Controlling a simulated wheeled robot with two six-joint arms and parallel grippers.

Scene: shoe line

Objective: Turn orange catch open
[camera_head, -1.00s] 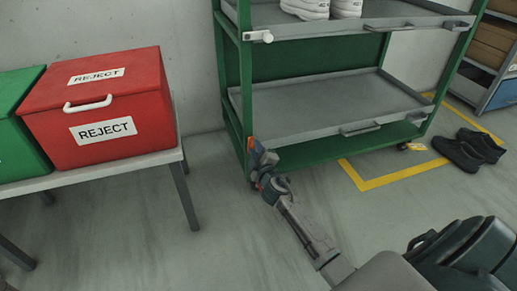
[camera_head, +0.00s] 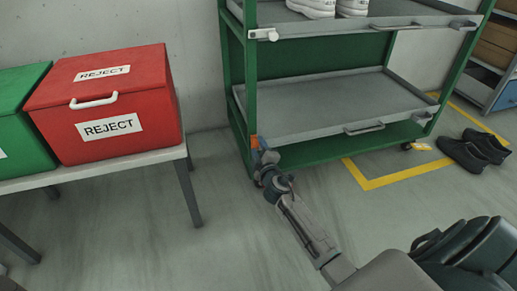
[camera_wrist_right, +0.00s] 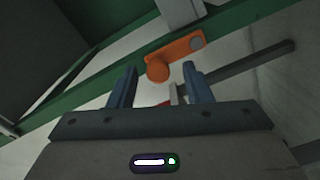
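The orange catch (camera_head: 254,142) is on the green front-left post of the rack, at about the height of the lower shelf. In the right wrist view the catch (camera_wrist_right: 183,52) is an orange bar with a round knob near one end and a grey disc at the other. My right gripper (camera_head: 263,155) is right at the catch and partly covers it in the head view. In the right wrist view my right gripper (camera_wrist_right: 160,70) is open, with the knob just ahead, between the fingertips. I cannot tell whether they touch it. My left gripper is not in view.
The green rack (camera_head: 248,90) has grey shelves, with white shoes (camera_head: 315,8) on the upper one. A white catch (camera_head: 263,35) sits higher on the same post. A red REJECT box (camera_head: 105,110) stands on a table at left. Black shoes (camera_head: 465,152) lie on the floor at right.

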